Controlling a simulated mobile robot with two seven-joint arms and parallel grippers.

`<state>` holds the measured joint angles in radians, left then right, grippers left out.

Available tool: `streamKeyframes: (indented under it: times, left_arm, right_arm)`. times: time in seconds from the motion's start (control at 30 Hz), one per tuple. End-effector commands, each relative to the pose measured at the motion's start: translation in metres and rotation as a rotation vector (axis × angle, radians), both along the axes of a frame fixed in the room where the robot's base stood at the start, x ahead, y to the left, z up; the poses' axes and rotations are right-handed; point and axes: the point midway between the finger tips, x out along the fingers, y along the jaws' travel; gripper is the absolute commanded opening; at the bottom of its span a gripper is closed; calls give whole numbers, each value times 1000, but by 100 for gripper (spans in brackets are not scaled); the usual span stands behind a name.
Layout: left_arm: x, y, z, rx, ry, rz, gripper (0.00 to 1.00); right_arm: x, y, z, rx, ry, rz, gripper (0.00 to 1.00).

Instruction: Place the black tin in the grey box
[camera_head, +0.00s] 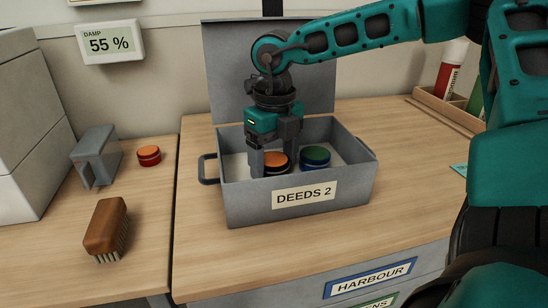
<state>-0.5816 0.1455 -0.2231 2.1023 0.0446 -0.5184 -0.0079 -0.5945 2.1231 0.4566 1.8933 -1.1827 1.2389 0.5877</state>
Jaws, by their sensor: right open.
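The grey box (240,207), labelled DEEDS 2, stands on the wooden desk with its lid raised at the back. The black tin (281,171), with an orange top, is inside the box at its left-centre. A blue tin with a green top (315,158) is inside to its right. My right gripper (271,162) reaches down into the box, open, with its fingertips by the black tin. One finger is at the tin's left and the other is behind it. The front wall hides the tin's base. My left gripper is not in view.
On the left desk section are a red tin with an orange top (149,155), a grey bracket-like object (96,155) and a wooden brush (107,228). A wooden tray (442,108) with a red-and-white tube stands at the back right.

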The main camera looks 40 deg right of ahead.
Motion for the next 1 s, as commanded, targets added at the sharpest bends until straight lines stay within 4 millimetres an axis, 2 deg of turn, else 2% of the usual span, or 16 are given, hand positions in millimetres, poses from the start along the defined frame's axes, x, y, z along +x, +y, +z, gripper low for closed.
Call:
streamKeyframes:
  times: [0.17, 0.4, 0.53, 0.7, 1.0]
  left_arm:
    - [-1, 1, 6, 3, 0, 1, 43]
    - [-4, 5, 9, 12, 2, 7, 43]
    - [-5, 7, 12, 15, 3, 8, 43]
    - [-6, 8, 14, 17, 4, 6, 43]
    - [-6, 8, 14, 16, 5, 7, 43]
  right_arm:
    - [1, 0, 30, -2, -5, -1, 74]
    - [1, -1, 83, -2, -5, -1, 74]
    - [0, -1, 105, -1, -3, -1, 74]
    - [0, -1, 119, -1, -1, 0, 74]
    - [0, -1, 121, 0, 1, 0, 74]
